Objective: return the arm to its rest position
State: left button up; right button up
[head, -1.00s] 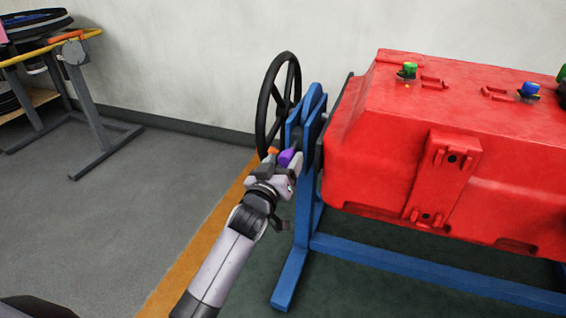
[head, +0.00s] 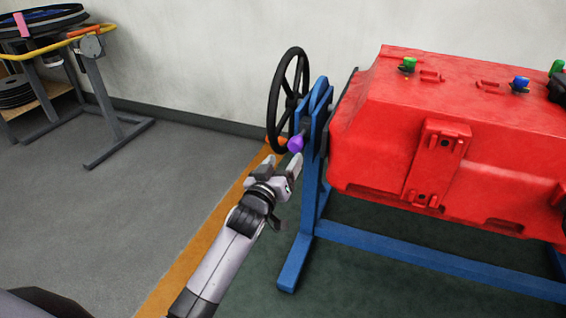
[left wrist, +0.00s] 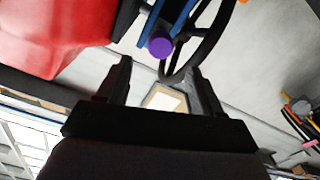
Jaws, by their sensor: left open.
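My left gripper (head: 279,172) is open and empty in the head view. It is just in front of and below a purple knob (head: 295,144) on the blue stand, with a gap between them. In the left wrist view the two fingers (left wrist: 160,82) are apart, and the purple knob (left wrist: 160,46) shows beyond them. My left arm reaches in from the bottom of the head view. My right gripper is not in view.
A black handwheel (head: 272,105) stands beside the blue frame (head: 303,225), which carries a red tank (head: 365,120). A grey stand with a yellow rail (head: 30,50) is at the far left. The grey floor (head: 150,200) between is clear.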

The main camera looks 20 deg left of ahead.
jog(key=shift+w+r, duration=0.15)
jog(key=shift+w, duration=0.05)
